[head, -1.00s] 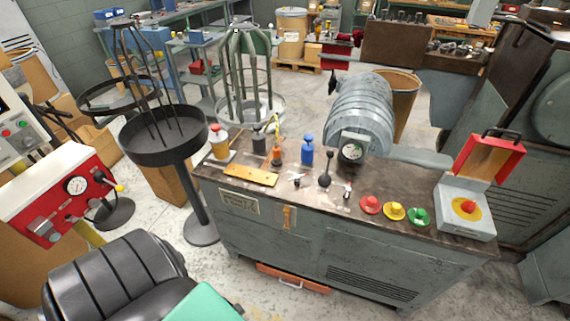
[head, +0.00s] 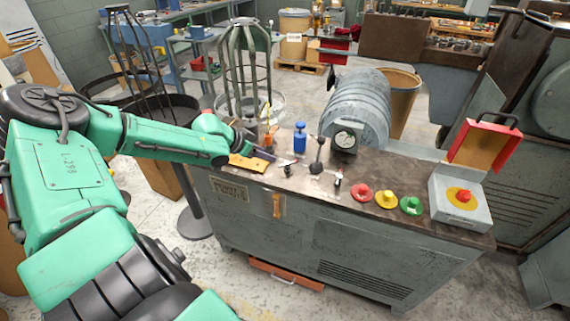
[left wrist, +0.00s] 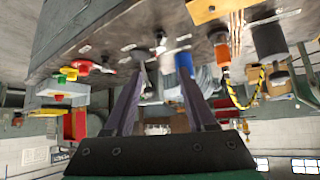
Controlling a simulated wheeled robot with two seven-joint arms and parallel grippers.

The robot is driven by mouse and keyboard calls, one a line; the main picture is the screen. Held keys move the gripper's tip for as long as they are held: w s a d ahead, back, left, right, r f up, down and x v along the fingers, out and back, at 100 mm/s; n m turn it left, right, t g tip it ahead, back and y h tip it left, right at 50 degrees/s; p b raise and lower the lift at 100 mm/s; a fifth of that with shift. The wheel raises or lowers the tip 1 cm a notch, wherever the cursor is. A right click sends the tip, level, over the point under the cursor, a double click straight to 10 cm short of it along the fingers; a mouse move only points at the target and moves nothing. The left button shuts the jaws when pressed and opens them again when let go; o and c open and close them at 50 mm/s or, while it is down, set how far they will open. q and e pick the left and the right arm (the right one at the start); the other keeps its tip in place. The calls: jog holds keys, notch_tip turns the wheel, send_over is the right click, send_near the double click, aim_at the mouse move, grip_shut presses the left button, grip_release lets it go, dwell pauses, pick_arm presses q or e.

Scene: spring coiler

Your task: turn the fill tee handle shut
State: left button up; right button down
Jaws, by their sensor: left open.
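My left gripper (head: 263,153) reaches in from the left over the left part of the cabinet top, above the yellow plate. In the left wrist view its two dark fingers (left wrist: 160,75) are apart with nothing held between them. A small metal fitting (head: 287,169) lies just right of the fingers, and another with a dark top (head: 337,181) stands further right. Both are too small for me to tell which carries the fill tee handle. A black ball-based lever (head: 317,160) stands upright between them. The blue bottle (head: 300,139) is just beyond the fingertips. My right gripper is not seen.
A ribbed grey drum with a gauge (head: 344,140) stands behind. An orange bottle (head: 269,135) is close to the gripper. Wire cages stand left.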

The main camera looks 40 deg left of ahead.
aim_at(287, 162)
pick_arm(q)
jog(key=b+x, duration=0.2)
jog(key=x, duration=1.1)
jog(key=shift+s+a, duration=0.1)
grip_shut()
